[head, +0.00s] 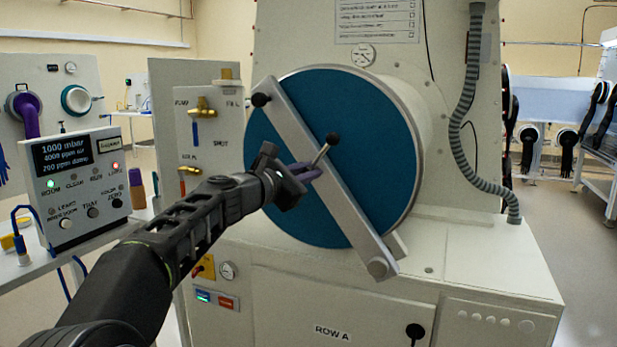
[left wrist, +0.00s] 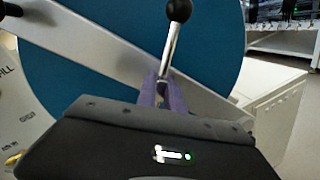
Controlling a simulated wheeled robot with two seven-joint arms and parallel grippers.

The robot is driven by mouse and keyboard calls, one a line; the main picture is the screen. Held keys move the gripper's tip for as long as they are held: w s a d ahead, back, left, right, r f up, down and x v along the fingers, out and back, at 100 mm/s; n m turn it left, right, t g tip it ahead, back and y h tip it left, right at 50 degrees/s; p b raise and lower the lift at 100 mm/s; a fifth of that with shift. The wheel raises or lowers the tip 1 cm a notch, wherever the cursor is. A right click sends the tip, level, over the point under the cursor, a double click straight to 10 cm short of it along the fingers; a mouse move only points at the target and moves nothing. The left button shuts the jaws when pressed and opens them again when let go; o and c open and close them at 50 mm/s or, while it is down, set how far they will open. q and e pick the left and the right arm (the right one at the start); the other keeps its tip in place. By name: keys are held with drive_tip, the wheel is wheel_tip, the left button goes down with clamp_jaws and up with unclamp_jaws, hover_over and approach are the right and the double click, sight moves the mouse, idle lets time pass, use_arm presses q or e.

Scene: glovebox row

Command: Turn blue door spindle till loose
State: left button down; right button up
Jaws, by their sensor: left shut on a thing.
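The blue round door (head: 355,130) closes the front of a pale cylindrical port. A grey bar (head: 340,195) crosses it diagonally from upper left to lower right. The spindle handle (head: 323,150), a metal rod with a black ball end, stands out at the middle of the bar. My left gripper (head: 307,174) comes in from the left and its purple fingers are shut on the rod's lower part. In the left wrist view the rod (left wrist: 170,50) rises from between the purple fingers (left wrist: 162,92), its black knob at the top. The spindle's base is hidden by the gripper. My right gripper is out of view.
A valve panel (head: 210,135) with brass taps stands left of the door. A control box (head: 75,165) with a display is further left. A ribbed grey hose (head: 473,130) runs down at the right. The cabinet ledge below right is clear.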

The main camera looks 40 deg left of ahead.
use_arm(q)
drive_tip(key=shift+n, duration=0.5)
drive_tip(key=c, duration=1.5)
unclamp_jaws()
drive_tip(key=s, duration=0.7)
drive_tip(key=shift+s+d, duration=0.4)
drive_tip(key=shift+w+f, duration=0.1)
drive_tip(key=shift+f, duration=0.05)
